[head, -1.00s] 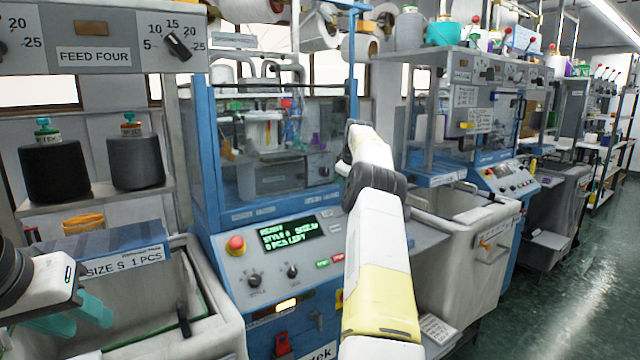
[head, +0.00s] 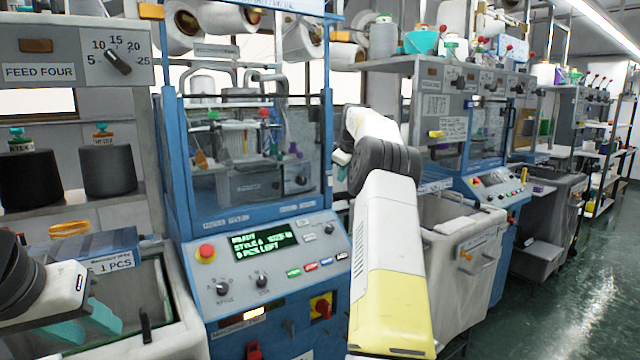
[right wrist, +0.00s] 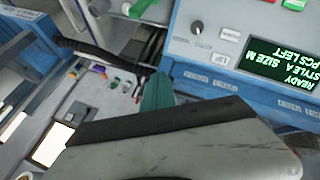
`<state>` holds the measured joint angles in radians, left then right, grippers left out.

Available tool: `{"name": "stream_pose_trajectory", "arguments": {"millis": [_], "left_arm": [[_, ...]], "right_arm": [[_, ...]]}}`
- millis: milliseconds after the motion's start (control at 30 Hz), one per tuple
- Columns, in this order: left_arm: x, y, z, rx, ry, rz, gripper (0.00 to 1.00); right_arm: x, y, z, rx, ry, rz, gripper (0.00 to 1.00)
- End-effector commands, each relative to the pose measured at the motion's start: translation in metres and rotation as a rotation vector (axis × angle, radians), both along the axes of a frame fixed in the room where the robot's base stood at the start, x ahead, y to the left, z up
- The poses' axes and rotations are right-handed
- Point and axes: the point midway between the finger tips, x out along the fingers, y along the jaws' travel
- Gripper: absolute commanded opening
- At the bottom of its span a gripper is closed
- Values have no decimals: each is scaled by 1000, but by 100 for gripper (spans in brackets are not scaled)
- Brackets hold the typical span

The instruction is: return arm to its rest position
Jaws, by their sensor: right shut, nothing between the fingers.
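My right arm (head: 390,255), white with a yellow section, reaches up in the head view between the blue knitting machine (head: 180,190) and the grey bin on its right. Its elbow-like dark joint is bent and its gripper is mostly hidden there. In the right wrist view my right gripper (right wrist: 158,80) shows teal fingers pressed together, empty, beside the machine's panel. My left gripper (head: 88,322) is at the lower left of the head view, its two teal fingers apart, over the bin labelled with a piece count. Nothing shows between them.
The control panel (head: 275,285) has a red button, knobs and a lit green display. A grey bin (head: 450,255) stands right of my right arm. Yarn cones (head: 108,170) sit on the left shelf. Open green floor (head: 560,290) lies at the right.

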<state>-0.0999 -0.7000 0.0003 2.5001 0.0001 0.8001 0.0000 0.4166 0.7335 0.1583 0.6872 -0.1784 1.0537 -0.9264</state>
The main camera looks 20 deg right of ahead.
Motion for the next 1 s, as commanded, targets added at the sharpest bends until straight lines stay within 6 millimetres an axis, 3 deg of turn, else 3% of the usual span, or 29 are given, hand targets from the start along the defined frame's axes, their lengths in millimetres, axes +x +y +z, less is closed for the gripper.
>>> {"name": "stream_pose_trajectory", "arguments": {"millis": [267,367,467,567,700,867,1000], "left_arm": [[0,0,0,0,0,0,36],[0,0,0,0,0,0,36],[0,0,0,0,0,0,36],[0,0,0,0,0,0,36],[0,0,0,0,0,0,36],[0,0,0,0,0,0,36],[0,0,0,0,0,0,36]], "right_arm": [[-5,12,12,6,-1,1,0],[-17,38,30,28,-6,-3,0],[-43,78,54,65,-8,-16,0],[-80,123,75,117,-9,-37,0],[-145,177,89,192,-6,-81,0],[-229,228,85,286,4,-140,0],[-308,263,64,373,18,-198,0]]}}
